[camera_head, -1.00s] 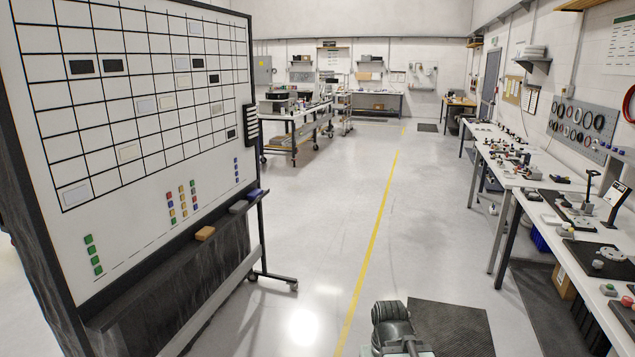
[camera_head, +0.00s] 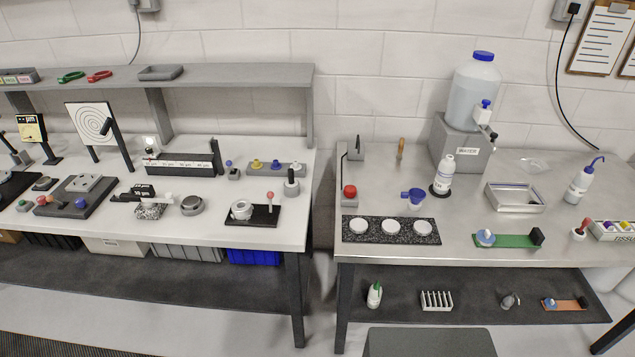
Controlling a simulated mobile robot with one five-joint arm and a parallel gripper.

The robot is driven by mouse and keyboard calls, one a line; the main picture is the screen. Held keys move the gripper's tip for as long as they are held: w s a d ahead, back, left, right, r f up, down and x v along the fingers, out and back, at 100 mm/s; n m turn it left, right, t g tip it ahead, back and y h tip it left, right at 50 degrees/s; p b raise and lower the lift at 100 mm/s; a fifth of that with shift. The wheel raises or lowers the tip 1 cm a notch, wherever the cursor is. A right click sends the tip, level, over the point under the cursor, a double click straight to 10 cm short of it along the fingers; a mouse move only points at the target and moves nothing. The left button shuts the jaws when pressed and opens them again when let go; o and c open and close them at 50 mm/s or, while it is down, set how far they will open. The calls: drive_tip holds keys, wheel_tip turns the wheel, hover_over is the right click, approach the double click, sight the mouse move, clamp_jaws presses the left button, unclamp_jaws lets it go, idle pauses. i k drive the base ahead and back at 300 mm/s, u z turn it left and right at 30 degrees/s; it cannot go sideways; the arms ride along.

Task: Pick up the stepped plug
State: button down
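I cannot single out the stepped plug with certainty. Small parts that could include it lie on the white bench (camera_head: 110,222) at the left. Among them are a grey strip (camera_head: 290,170) with several coloured knobs, a small dark block with a blue ball on top (camera_head: 233,172), and a grey round part (camera_head: 193,205). A white ring-shaped part (camera_head: 241,209) sits on a black plate with a red-tipped pin beside it. My gripper is not in view.
A steel table (camera_head: 385,262) stands at the right, with a narrow gap between it and the bench. It holds a water jug (camera_head: 474,92) on a grey block, a black speckled strip (camera_head: 430,238) with white discs, and a shallow metal tray (camera_head: 515,204). Both have lower shelves.

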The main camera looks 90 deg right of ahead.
sight(291, 183)
drive_tip(key=z, duration=2.75)
